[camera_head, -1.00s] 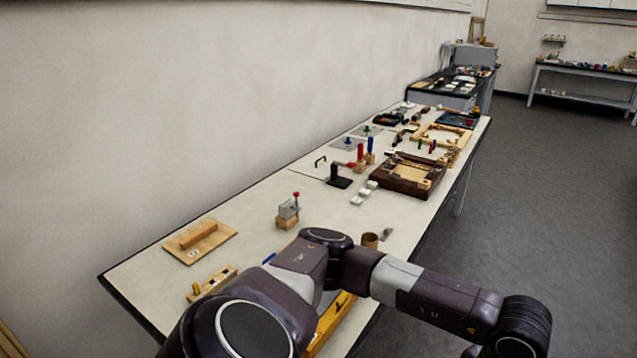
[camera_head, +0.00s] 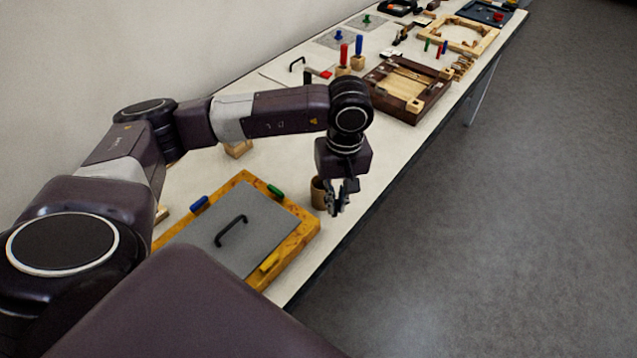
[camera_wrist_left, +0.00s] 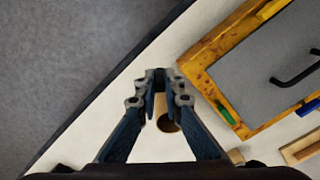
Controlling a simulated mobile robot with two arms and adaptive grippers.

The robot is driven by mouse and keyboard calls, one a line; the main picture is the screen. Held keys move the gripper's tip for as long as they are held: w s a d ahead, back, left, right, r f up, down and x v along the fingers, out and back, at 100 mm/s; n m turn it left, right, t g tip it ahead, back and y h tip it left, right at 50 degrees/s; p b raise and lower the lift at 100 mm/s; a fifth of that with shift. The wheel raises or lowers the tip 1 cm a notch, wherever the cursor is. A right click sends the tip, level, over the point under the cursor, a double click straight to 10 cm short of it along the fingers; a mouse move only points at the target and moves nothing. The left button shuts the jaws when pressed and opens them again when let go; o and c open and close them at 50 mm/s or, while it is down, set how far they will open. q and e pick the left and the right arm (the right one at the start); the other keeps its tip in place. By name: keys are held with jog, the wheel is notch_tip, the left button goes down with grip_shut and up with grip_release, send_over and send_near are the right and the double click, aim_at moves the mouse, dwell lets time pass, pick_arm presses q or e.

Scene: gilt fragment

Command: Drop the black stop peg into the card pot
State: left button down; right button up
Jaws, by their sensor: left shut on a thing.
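The black stop peg (camera_wrist_left: 159,82) shows as a small dark piece between my left fingertips in the left wrist view. My left gripper (camera_wrist_left: 160,76) is shut on it. In the head view my left gripper (camera_head: 338,208) hangs pointing down by the card pot, and the peg is too small to make out there. The card pot (camera_head: 317,193) is a small brown cup near the table's front edge, partly hidden by the gripper. In the wrist view the pot (camera_wrist_left: 162,106) shows between the fingers, partly covered. My right gripper is not in view.
A yellow wooden frame with a grey panel (camera_head: 205,240) and black handle lies left of the pot, with green, blue and yellow pieces on its rim. A dark wooden tray (camera_head: 385,98) stands farther back. The floor (camera_head: 480,250) is clear to the right.

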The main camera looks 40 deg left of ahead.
pick_arm(q)
jog(key=w+a+r+n+p, duration=0.2)
jog(key=w+a+r+n, duration=0.15)
jog(key=r+n, duration=0.35)
jog(key=w+a+r+n+p, duration=0.15)
jog(key=a+r+n, duration=0.35)
jog(key=n, duration=0.5)
notch_tip(320, 180, down, 6)
jog(key=b, duration=0.3)
jog(key=shift+w+f+b, duration=0.2)
jog(key=shift+w+b, duration=0.2)
jog(key=shift+w, duration=0.05)
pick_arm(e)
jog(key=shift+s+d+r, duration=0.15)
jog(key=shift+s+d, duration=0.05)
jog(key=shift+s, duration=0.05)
